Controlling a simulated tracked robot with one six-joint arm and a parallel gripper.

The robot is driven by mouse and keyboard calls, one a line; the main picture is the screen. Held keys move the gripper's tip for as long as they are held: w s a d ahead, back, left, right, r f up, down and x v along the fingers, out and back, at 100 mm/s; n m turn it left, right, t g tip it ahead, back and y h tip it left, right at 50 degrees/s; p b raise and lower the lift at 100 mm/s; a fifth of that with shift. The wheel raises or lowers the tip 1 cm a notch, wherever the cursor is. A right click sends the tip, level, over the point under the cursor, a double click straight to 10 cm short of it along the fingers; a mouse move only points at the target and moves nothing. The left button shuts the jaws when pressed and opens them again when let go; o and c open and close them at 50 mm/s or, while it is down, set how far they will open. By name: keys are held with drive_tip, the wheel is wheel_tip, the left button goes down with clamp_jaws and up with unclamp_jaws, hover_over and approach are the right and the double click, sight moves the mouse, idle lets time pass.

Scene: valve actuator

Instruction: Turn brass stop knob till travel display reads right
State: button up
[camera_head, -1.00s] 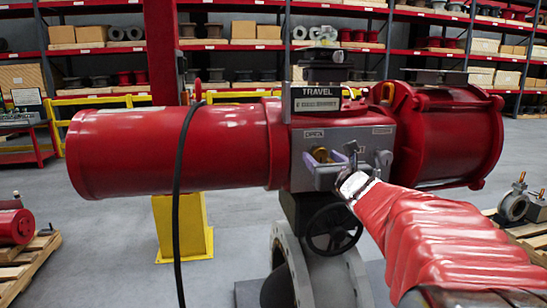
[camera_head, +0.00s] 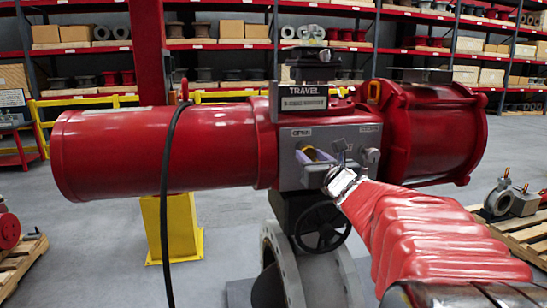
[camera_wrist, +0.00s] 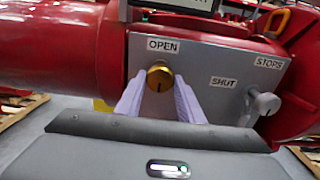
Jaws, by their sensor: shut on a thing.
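The brass stop knob (camera_wrist: 159,75) with a dark slot mark sits under the OPEN label on the grey panel (camera_wrist: 205,65). My gripper (camera_wrist: 159,84) is shut on it, one pale lilac finger on each side. In the head view my gripper (camera_head: 317,157) reaches the panel from the lower right and mostly hides the knob. The travel display (camera_head: 304,103) is on top of the red actuator under the TRAVEL label; its characters are too small to read.
A grey knob (camera_wrist: 264,103) by the SHUT and STOPS labels sits right of the brass one. A black cable (camera_head: 167,190) hangs over the red cylinder (camera_head: 150,150). A black handwheel (camera_head: 322,228) is below the panel.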

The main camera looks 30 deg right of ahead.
drive_tip(key=shift+m, duration=0.3)
drive_tip(key=m, duration=0.8)
drive_tip(key=shift+m, duration=0.3)
drive_tip(key=m, duration=0.4)
drive_tip(key=shift+f+m, duration=0.1)
drive_tip(key=shift+m, duration=2.2)
drive_tip(key=shift+f, duration=0.1)
drive_tip(key=o, duration=0.7)
drive_tip(key=shift+s+d, duration=0.1)
drive_tip(key=o, duration=0.4)
drive_tip(key=shift+c, duration=0.2)
